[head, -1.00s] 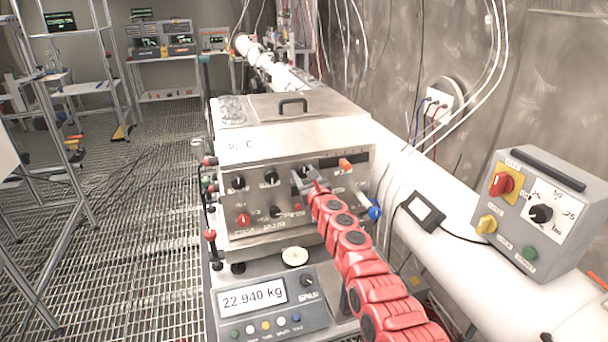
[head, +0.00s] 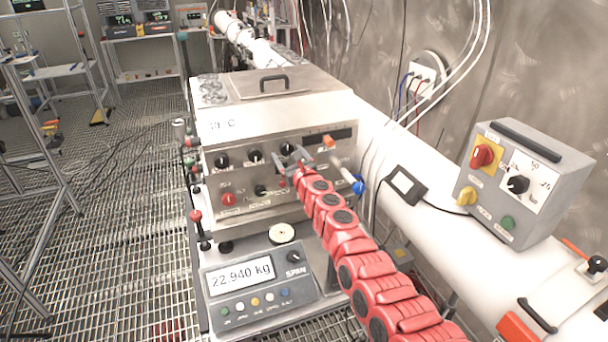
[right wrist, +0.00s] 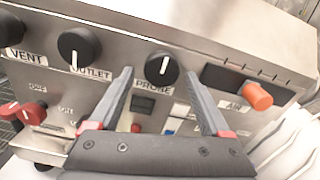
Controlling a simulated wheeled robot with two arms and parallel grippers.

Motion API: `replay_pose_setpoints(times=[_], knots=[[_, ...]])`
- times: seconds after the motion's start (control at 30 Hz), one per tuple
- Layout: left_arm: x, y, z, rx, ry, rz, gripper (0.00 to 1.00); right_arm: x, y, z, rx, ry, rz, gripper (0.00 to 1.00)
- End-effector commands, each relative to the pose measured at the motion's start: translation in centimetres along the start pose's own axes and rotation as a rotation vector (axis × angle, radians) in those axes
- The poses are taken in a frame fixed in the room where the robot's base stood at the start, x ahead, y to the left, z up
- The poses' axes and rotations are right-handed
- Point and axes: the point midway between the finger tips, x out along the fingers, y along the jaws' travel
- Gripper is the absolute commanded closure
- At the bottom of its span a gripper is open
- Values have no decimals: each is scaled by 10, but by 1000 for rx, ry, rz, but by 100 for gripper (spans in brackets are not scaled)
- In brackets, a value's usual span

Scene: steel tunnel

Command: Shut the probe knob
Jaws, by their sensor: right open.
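The probe knob (right wrist: 161,70) is a round black knob with a white pointer line, above the label PROBE on the steel box's front panel. Its pointer stands nearly upright, tilted slightly right, in the right wrist view. My right gripper (right wrist: 160,76) is open and empty, with one grey finger on each side of the knob. I see a gap between each finger and the knob; how far the tips are from the panel is hard to tell. In the head view my right gripper (head: 293,157) is at the panel and partly hides the knob. My left gripper is out of view.
The outlet knob (right wrist: 79,48) is left of the probe knob; an orange-tipped lever (right wrist: 257,96) is right. A scale display (head: 240,275) stands below the box. A grey control box (head: 522,185) sits on the white pipe at right.

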Motion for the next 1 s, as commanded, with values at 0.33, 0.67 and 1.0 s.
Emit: replay_pose_setpoints(times=[0.33,0.67,1.0], knots=[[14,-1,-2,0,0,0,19,-33,-4,0,8,2,-5,19],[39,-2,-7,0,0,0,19,-64,-1,5,11,1,-1,19],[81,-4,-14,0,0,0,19,-88,-5,12,13,-7,-6,19]])
